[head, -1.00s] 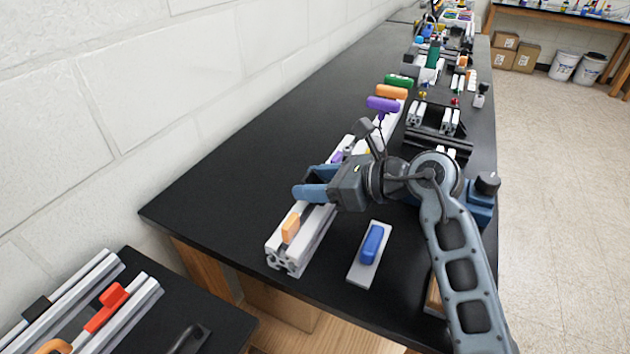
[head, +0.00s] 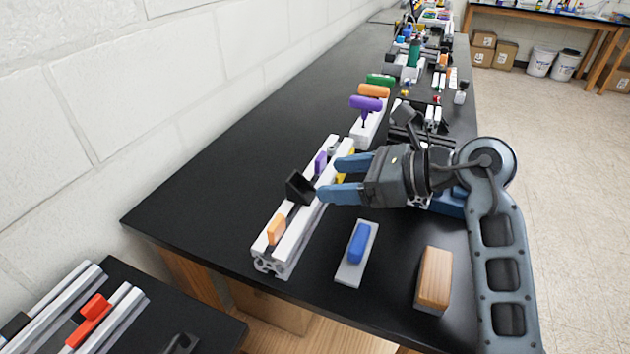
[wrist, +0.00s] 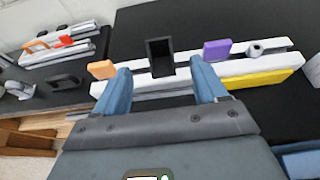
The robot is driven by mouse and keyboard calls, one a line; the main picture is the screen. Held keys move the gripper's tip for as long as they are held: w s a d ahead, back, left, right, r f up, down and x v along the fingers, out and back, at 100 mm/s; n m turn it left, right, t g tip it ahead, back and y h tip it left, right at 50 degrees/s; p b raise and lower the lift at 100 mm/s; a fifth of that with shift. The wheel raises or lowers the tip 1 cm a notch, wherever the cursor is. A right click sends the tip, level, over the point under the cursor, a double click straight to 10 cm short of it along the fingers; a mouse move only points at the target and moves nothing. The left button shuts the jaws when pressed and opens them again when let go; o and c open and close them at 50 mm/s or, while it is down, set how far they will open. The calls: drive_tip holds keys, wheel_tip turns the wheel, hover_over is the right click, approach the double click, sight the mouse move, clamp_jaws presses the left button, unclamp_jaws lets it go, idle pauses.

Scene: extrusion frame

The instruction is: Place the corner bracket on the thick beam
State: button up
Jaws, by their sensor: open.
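The black corner bracket (head: 299,188) rests on the thick silver beam (head: 272,262), between an orange piece and a purple piece. In the wrist view the bracket (wrist: 159,56) stands on the beam (wrist: 262,64) just beyond and between my fingertips. My gripper (head: 338,176) is open and empty, with its blue fingers pointing left at the bracket from the right side. The wrist view shows the open fingers (wrist: 164,80) apart, with no contact on the bracket visible. The bracket's underside is hidden.
The orange piece (head: 277,229) and purple piece (head: 321,162) sit on the same beam. A blue-handled block (head: 358,243) and a wooden block (head: 434,278) lie to the right. A lower bench at left holds more beams and a red piece (head: 95,307). The black table left of the beam is clear.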

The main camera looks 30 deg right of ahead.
drive_tip(key=shift+v, duration=1.8)
drive_tip(key=s+a+m+t+y, duration=0.1)
drive_tip(key=s+a+y, duration=0.15)
drive_tip(key=a, duration=0.25)
drive_tip(key=s+a+m+y, duration=0.1)
drive_tip(key=s+a+y, duration=0.15)
drive_tip(key=a, duration=0.25)
drive_tip(key=s+a+r+m+t, duration=0.2)
drive_tip(key=s+m+t, duration=0.25)
drive_tip(key=m, duration=0.25)
drive_tip(key=s+a+r+m+t, duration=0.2)
drive_tip(key=s+m+t, duration=0.1)
drive_tip(key=s+m, duration=0.3)
drive_tip(key=s+d+f+m+g+h, duration=0.2)
drive_tip(key=s+f+m+h, duration=0.3)
drive_tip(key=m, duration=0.9)
drive_tip(key=s+d+f+m+g+h, duration=0.2)
drive_tip(key=s+d+f+m+h, duration=0.2)
drive_tip(key=s+m, duration=0.8)
wheel_tip(320, 180, down, 2)
drive_tip(key=m+h, duration=0.2)
drive_tip(key=h, duration=0.1)
drive_tip(key=shift+d+h, duration=0.35)
drive_tip(key=shift+h, duration=0.05)
drive_tip(key=shift+g, duration=0.25)
